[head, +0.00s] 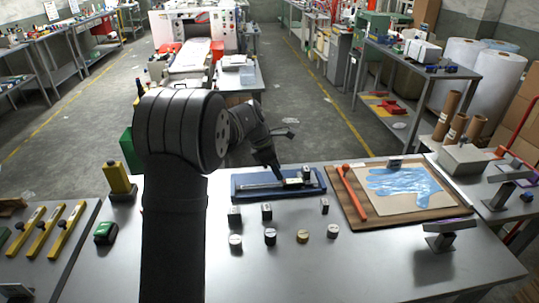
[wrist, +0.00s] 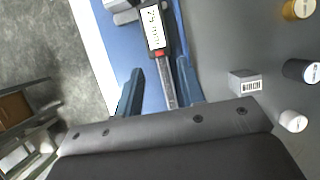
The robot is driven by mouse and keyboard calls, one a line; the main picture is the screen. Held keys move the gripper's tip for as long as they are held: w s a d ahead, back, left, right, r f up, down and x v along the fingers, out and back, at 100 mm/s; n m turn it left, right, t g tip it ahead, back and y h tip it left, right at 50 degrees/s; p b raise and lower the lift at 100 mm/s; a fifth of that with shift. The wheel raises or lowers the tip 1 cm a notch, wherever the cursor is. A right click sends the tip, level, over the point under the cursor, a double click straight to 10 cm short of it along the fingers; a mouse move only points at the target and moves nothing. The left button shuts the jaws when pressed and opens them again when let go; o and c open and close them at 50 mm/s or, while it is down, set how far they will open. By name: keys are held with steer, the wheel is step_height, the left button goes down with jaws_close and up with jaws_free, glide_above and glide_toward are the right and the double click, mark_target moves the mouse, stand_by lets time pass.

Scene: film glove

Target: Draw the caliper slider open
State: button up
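The caliper (head: 262,185) lies on a blue mat or tray (head: 240,194) on the workbench. Its slider with a display (head: 306,174) sits toward the right end of the mat. In the wrist view the display (wrist: 154,28) is at the top, with a red mark below it and the narrow beam (wrist: 167,88) running down toward me. My gripper (head: 274,170) is over the mat, left of the slider. In the wrist view my gripper (wrist: 159,68) has its two blue fingers apart, one on each side of the beam, with gaps visible. Contact and exact height cannot be told.
Small metal blocks (head: 235,217) and round weights (head: 270,237) stand in front of the mat. A board (head: 452,207) with a blue film glove (head: 400,187) and an orange-red handled tool (head: 353,192) lies to the right. A yellow-topped post (head: 118,180) stands left.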

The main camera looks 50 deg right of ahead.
mark_target(261, 186)
steer(key=shift+x, duration=2.65)
steer(key=c, duration=0.6)
steer(key=shift+c, duration=0.2)
steer(key=shift+w+a, duration=2.8)
steer(key=o, duration=1.1)
steer(key=shift+s, duration=0.1)
